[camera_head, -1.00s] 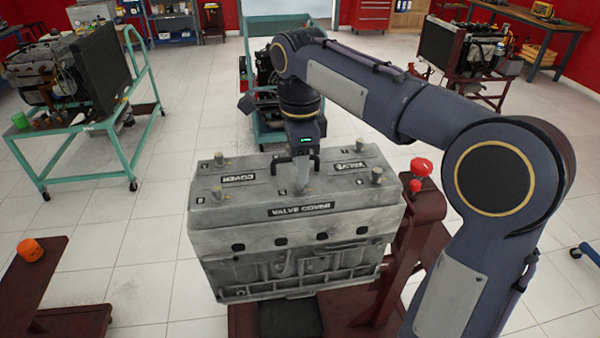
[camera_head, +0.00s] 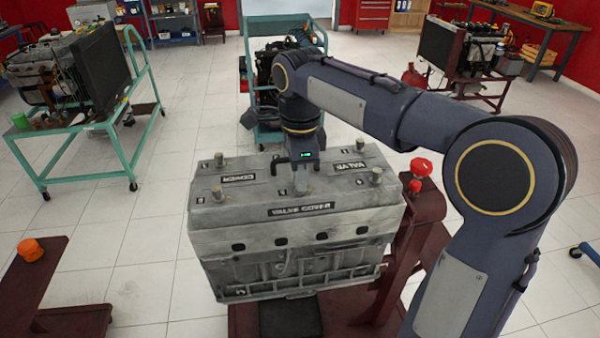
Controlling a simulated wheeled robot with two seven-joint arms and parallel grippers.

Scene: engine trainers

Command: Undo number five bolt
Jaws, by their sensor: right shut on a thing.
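A grey engine block with a valve cover (camera_head: 300,208) on top stands in front of me. Upright bolts show on the cover: one at the back left (camera_head: 219,159), one at the front left (camera_head: 217,194), one at the back right (camera_head: 359,146) and one at the front right (camera_head: 376,176). My right gripper (camera_head: 302,188) points down at the middle of the cover, near its front edge. It is shut on a bolt there, which its fingers and wrist mostly hide. The number beside that bolt is too small to read surely. My left gripper is out of view.
A dark red stand (camera_head: 415,235) carries the block, with a red knob (camera_head: 421,167) at its right. An orange object (camera_head: 30,250) sits on another red frame at left. Other engines on stands (camera_head: 130,110) are farther back. White floor lies between.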

